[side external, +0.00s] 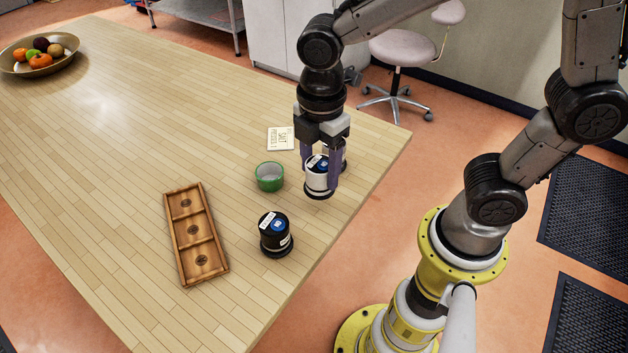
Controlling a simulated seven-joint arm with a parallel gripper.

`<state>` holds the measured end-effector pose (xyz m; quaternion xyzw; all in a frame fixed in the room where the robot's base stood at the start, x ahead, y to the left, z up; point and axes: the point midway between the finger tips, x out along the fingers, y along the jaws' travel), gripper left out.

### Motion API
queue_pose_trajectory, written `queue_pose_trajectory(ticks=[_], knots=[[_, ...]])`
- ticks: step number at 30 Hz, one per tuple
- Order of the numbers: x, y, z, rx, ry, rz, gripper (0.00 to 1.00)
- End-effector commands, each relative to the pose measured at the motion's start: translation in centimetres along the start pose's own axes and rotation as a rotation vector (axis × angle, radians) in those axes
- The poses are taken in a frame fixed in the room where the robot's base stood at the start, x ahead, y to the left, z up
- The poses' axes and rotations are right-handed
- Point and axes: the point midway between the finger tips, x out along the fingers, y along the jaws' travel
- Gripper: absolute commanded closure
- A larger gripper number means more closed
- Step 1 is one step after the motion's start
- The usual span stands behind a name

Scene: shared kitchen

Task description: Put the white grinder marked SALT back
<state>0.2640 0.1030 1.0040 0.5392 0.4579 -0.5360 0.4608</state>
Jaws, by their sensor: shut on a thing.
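A white grinder (316,182) with a dark base and a dark top bearing a blue-and-white label stands upright between the fingers of my gripper (319,174). My gripper points straight down and is shut on it. The label is too small to read, and I cannot tell whether its base touches the table. Another light-coloured object (344,150) shows just behind the right finger, mostly hidden. A wooden tray (182,236) with three empty compartments, each with a round dark mark, lies at the left. A card (280,139) with the word SALT lies behind the gripper.
A black grinder (274,236) with a similar label stands upright between the tray and the table's right edge. A green bowl (269,177) stands left of my gripper. A fruit bowl (22,68) is far left. The table (170,110) is clear between the fruit bowl and the tray.

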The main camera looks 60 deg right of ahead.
Motion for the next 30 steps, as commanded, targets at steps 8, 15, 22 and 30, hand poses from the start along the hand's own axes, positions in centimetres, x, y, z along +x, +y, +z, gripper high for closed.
queue_pose_trajectory(ticks=[8, 15, 22, 30], knots=[[2.7, 0.8, -0.5, 0.0, -0.001, -0.002, 1.0], [4.2, 0.9, -0.5, 0.0, 0.001, 0.002, 1.0], [4.3, 0.9, -0.5, 0.0, 0.001, 0.002, 1.0], [4.6, 0.8, -0.5, 0.0, 0.0, 0.0, 0.1]])
